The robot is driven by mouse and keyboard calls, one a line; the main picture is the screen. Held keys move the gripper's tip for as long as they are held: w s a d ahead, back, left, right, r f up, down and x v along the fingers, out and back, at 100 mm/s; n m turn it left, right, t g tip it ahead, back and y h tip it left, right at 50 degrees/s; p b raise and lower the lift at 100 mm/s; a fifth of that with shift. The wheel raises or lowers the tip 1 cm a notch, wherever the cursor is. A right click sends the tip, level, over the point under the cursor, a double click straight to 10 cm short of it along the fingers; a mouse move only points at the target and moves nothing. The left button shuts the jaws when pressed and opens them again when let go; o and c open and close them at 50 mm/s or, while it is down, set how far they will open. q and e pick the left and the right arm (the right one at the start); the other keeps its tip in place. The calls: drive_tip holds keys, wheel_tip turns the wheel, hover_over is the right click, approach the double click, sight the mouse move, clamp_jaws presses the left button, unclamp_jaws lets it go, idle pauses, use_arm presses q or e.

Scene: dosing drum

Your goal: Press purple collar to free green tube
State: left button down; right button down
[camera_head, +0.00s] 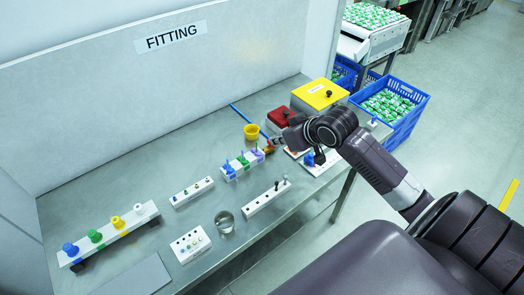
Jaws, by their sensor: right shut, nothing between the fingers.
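A white block (232,176) near the middle of the bench carries blue, green and purple fittings in a row. The purple collar (257,154) is at its right end. The green piece (243,161) stands beside it; whether a tube is seated there is too small to tell. My right gripper (270,149) is shut and empty, with its tips just right of the purple collar. I cannot tell whether they touch it. My left gripper is out of view.
A yellow cup (251,132), a red box (280,117) and a yellow box (320,94) stand behind. A glass (225,222) and several white racks, one with coloured knobs (96,236), occupy the front and left. Blue crates (396,105) stand beyond the bench's right end.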

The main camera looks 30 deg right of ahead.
drive_tip(key=shift+d, duration=0.1)
drive_tip(key=p, duration=0.2)
hover_over(260, 156)
drive_tip(key=s, duration=0.1)
wheel_tip(260, 156, down, 7)
wheel_tip(260, 156, down, 3)
drive_tip(key=shift+d+f+p, duration=0.1)
drive_tip(key=shift+p, duration=0.6)
drive_tip(key=shift+s+f, duration=0.1)
drive_tip(key=shift+f, duration=0.35)
drive_tip(key=shift+f, duration=0.1)
drive_tip(key=shift+f+b, duration=0.4)
drive_tip(key=shift+f, duration=0.4)
drive_tip(key=shift+s+r, duration=0.1)
drive_tip(key=shift+s, duration=0.15)
